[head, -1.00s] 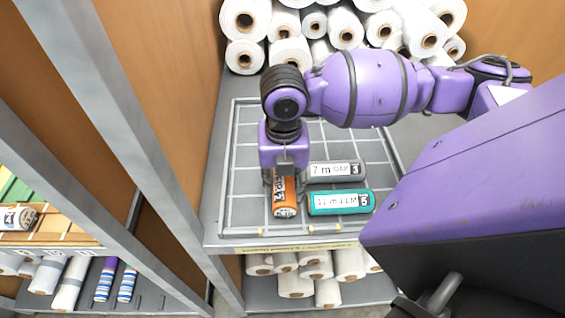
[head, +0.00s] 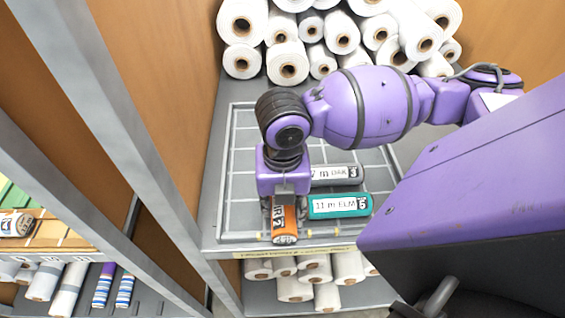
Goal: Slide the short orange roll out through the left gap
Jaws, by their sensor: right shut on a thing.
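The short orange roll (head: 284,222) lies with its length pointing toward the front edge, at the front left of the grey gridded tray (head: 240,186). Its near end reaches the tray's front rim, between two small beige pegs, the left one (head: 258,237) and the right one (head: 308,233). My right gripper (head: 283,203) comes down from above and is shut on the orange roll; its fingers partly hide the far part. A teal roll (head: 340,205) labelled "11 m ELM" lies crosswise just right of it. A grey roll (head: 338,174) labelled OAK lies behind the teal one. My left gripper is out of view.
White rolls (head: 288,66) are stacked behind the tray, and more (head: 313,270) sit on the shelf below. A grey post (head: 150,170) and an orange-brown side panel (head: 165,80) stand to the left.

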